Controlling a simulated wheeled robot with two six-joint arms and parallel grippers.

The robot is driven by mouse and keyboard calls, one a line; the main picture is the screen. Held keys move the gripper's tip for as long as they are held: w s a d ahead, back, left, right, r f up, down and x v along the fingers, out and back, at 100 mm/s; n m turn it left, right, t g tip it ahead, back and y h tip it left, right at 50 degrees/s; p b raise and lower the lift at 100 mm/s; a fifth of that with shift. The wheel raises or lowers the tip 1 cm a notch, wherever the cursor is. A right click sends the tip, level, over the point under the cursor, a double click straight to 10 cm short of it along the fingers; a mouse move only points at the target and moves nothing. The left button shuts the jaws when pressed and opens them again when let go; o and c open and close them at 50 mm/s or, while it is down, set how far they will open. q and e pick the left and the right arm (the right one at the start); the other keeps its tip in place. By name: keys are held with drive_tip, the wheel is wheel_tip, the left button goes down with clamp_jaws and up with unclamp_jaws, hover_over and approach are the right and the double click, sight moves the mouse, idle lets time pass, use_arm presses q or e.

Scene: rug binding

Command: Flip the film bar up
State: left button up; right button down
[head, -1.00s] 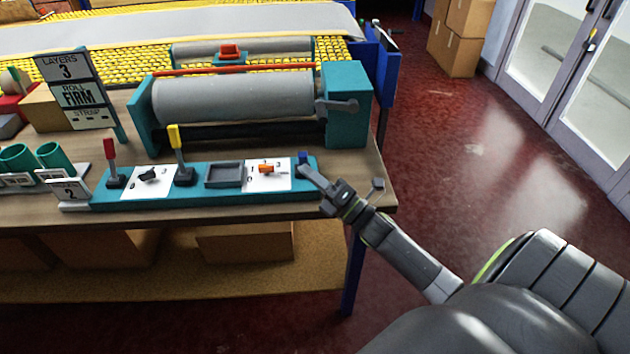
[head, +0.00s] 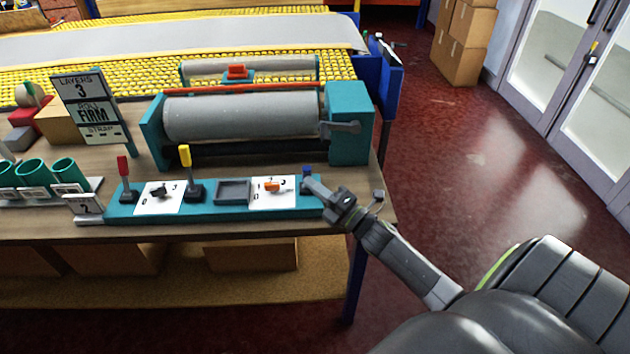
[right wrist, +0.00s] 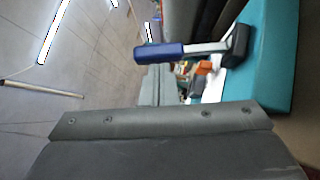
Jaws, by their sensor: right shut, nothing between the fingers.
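A teal control panel (head: 215,209) lies along the table's front edge. It carries a red-handled lever (head: 123,166), a yellow-handled lever (head: 185,156) and, at its right end, a blue-handled lever (head: 308,172). No label names the film bar. A red bar (head: 240,88) runs along the top of the grey roller (head: 240,117). My right gripper (head: 311,183) is shut and empty, its tip close beside the blue lever; I cannot tell if they touch. In the right wrist view the blue handle (right wrist: 160,52) sits on a grey shaft, just beyond my grey finger. My left gripper is out of view.
The panel also holds an orange knob (head: 271,187), a black knob (head: 159,191) and a grey tray (head: 233,191). A grey crank (head: 345,127) sticks out at the roller's right end. A sign (head: 90,108) stands at left. The red floor (head: 450,180) to the right is open.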

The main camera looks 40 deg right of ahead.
drive_tip(key=w+d+r+m+g+h+p, duration=0.1)
drive_tip(key=w+d+r+m+g+p, duration=0.1)
drive_tip(key=w+p, duration=0.4)
drive_tip(key=d+m+p, duration=0.1)
drive_tip(key=d+p, duration=0.1)
drive_tip(key=p, duration=0.1)
drive_tip(key=shift+w+r, duration=0.15)
drive_tip(key=shift+r, duration=0.15)
idle(0.3)
drive_tip(key=shift+r, duration=0.15)
idle(0.4)
drive_tip(key=shift+p, duration=0.3)
